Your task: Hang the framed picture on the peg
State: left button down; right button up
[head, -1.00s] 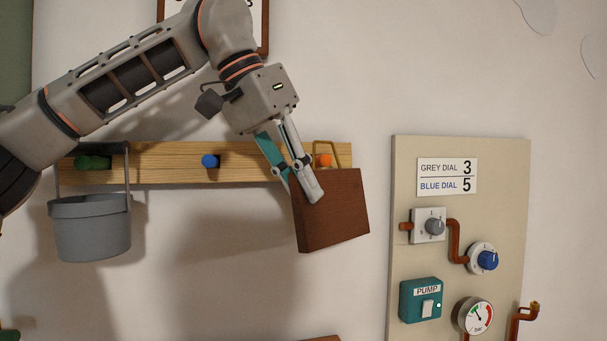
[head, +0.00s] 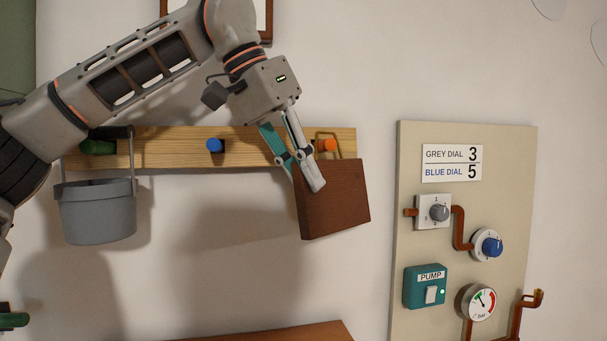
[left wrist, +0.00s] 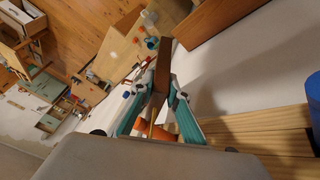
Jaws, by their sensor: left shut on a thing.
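The framed picture (head: 338,200) shows as a flat brown panel with a wire loop at its top, hanging in front of the wall below the rail. It also shows edge-on in the left wrist view (left wrist: 163,65). My left gripper (head: 312,183) is shut on its upper left edge. The orange peg (head: 326,145) sticks out of the wooden rail (head: 265,148), just above the panel. In the head view the loop outlines the peg; I cannot tell whether it is around it or in front of it. The orange peg shows near the fingers in the wrist view (left wrist: 153,133). My right gripper is not in view.
A grey bucket (head: 98,215) hangs by the green peg (head: 98,147) at the rail's left. The blue peg (head: 215,146) is bare. A control panel (head: 410,260) stands to the right, with clear wall between. A brown surface (head: 290,333) lies below.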

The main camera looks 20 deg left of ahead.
pick_arm(q)
jog(key=c, duration=1.9)
grip_release()
jog(key=v, duration=1.2)
